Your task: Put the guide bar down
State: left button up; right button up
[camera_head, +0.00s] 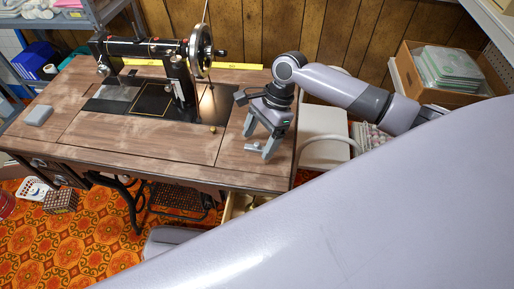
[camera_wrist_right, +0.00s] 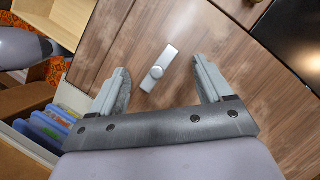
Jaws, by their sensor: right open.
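In the head view the bar (camera_head: 254,148) is near the right end of the table, just by the fingertips. My right gripper (camera_head: 259,141) points down over it. In the right wrist view the gripper (camera_wrist_right: 160,72) is open, with one finger on each side of the bar and a gap to both. My left gripper is not in view.
The black sewing machine (camera_head: 150,48) with its handwheel (camera_head: 202,47) stands left of my right gripper. A yellow strip (camera_head: 236,66) lies along the table's back edge. A grey block (camera_head: 39,115) is at the far left. A cardboard box (camera_head: 408,68) stands at right.

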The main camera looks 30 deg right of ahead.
jog(key=shift+a+f, duration=0.1)
jog(key=shift+f, duration=0.2)
grip_shut()
jog(key=shift+r, duration=0.15)
notch_tip(320, 180, up, 20)
jog(key=p, duration=0.3)
jog(key=s+f+n+g+h, duration=0.1)
jog(key=n, duration=0.4)
jog(key=s+f+n+g+h+p, duration=0.1)
jog(key=n+h, duration=0.1)
jog(key=n, duration=0.4)
jog(key=s+n+g+h+p, duration=0.1)
jog(key=n, duration=0.4)
jog(key=shift+s+a+f+n+g, duration=0.2)
jog(key=shift+s+f+n+g, duration=0.15)
jog(key=shift+f+n+g, duration=0.05)
jog(key=shift+f, duration=0.1)
